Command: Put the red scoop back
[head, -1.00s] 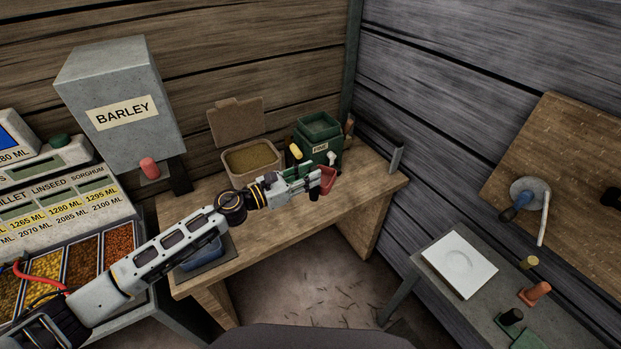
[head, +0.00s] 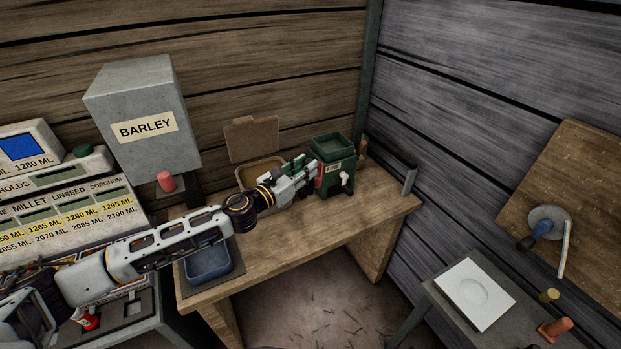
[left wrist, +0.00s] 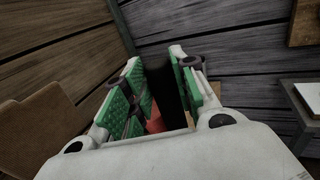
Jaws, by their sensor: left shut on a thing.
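The red scoop (head: 319,176) shows only as a small red patch at the tips of my left gripper (head: 306,171), in front of the left side of the green box. My left gripper is shut on the scoop and holds it above the wooden bench (head: 290,232). In the left wrist view a dark upright part stands between the green-padded fingers (left wrist: 162,92), with a bit of the red scoop (left wrist: 154,123) low between them. Most of the scoop is hidden by the fingers. My right gripper is not in view.
The green box (head: 336,178) labelled FINE stands just right of the gripper. A tub (head: 246,180) with an open lid is behind my left arm. A blue tray (head: 208,264) sits at the bench's left front. A barley bin (head: 145,105) stands left.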

